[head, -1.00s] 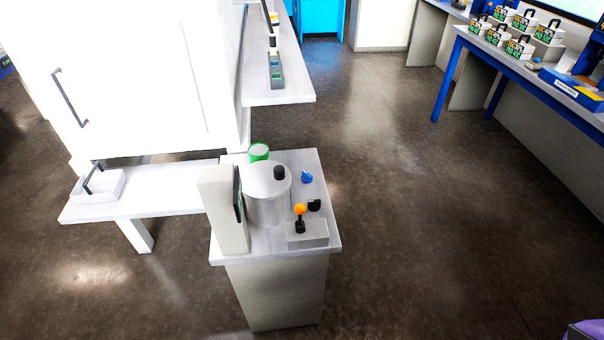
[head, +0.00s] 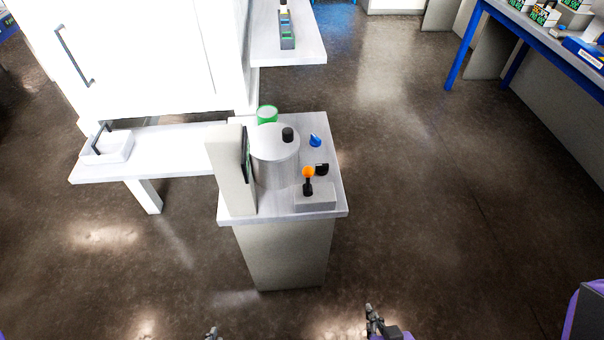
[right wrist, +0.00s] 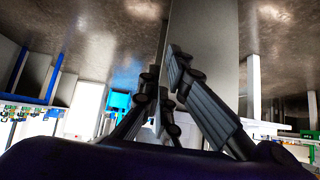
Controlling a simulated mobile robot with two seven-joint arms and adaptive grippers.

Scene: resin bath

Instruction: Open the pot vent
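The pot is a silver cylinder (head: 275,170) with a flat lid and a black knob (head: 288,134) on it. It stands on a grey-topped pedestal (head: 327,210). A blue pointed knob (head: 315,140) sits to its right. In front is a grey box (head: 316,197) with an orange-topped black lever (head: 308,173), and a black knob (head: 322,169) is beside it. I cannot tell which part is the vent. My right gripper (head: 375,316) is low in the head view, apart from the pedestal; its fingers look apart and empty in the right wrist view (right wrist: 165,65). My left gripper (head: 212,333) barely shows.
A beige upright panel (head: 230,172) with a dark screen stands left of the pot. A green-rimmed can (head: 267,114) is behind it. A low white shelf (head: 165,160) with a basin (head: 105,150) extends left. Open floor (head: 430,230) lies right of the pedestal.

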